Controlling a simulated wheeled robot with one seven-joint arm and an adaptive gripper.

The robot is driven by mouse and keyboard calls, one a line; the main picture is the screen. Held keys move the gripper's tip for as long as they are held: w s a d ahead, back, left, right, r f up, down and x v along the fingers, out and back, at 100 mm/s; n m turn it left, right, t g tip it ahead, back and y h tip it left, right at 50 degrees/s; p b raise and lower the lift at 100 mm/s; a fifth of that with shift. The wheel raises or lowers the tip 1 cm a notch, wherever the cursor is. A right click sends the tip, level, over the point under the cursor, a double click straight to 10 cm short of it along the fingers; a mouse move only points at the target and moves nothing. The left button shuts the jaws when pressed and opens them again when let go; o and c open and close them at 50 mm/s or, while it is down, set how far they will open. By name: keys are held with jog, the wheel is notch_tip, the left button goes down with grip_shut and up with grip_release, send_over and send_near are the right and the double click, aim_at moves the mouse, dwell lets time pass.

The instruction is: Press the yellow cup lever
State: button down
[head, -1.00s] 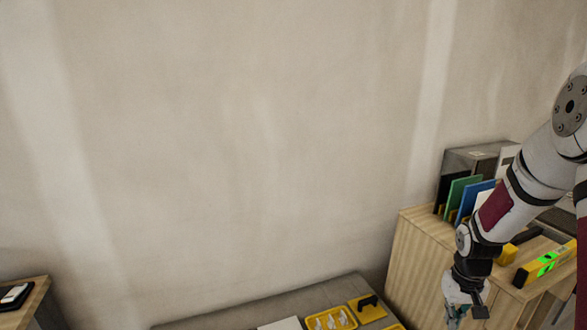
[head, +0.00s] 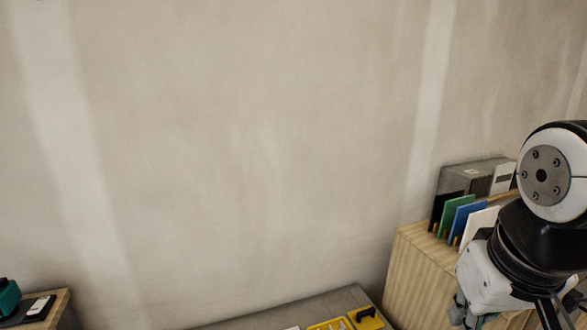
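I cannot make out a yellow cup lever in the head view. At the bottom edge, a yellow piece with a black handle-like part (head: 366,318) shows on the grey surface, beside a yellow tray (head: 327,325) cut off by the frame. My gripper (head: 470,316) is at the lower right, in front of the wooden cabinet and to the right of these yellow things. Its lower end is cut off and partly hidden by my arm, so its opening and anything in it cannot be told.
A wooden cabinet (head: 412,276) stands at the right, with green (head: 454,214) and blue (head: 468,220) panels and a grey box (head: 466,179) on it. A side table (head: 62,304) at lower left holds a phone-like device (head: 39,306). The wall behind is bare.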

jog(key=s+a+r, duration=0.1)
jog(key=s+a, duration=0.1)
jog(key=s, duration=0.3)
jog(key=shift+s+r+t+y+p, duration=0.3)
jog(key=shift+s+r+y+p, duration=0.05)
jog(key=shift+y+p, duration=0.1)
jog(key=w+d+f+n+g+b, duration=0.1)
jog(key=w+d+f+b, duration=0.4)
jog(key=w+f, duration=0.35)
jog(key=w+d+f+n+b, duration=0.1)
jog(key=w+d+f+b, duration=0.3)
jog(key=w+f, duration=0.4)
jog(key=w+d+f+n+g+b, duration=0.1)
jog(key=w+d+f+n+b, duration=0.1)
jog(key=w+d+f+b, duration=0.6)
jog(key=d+f, duration=0.2)
jog(key=f, duration=0.6)
jog(key=w+d+f+t+b, duration=0.1)
jog(key=f, duration=0.7)
jog(key=shift+w+d+f+y+b, duration=0.25)
jog(key=shift+d+y+b, duration=0.05)
jog(key=shift+d+y, duration=0.05)
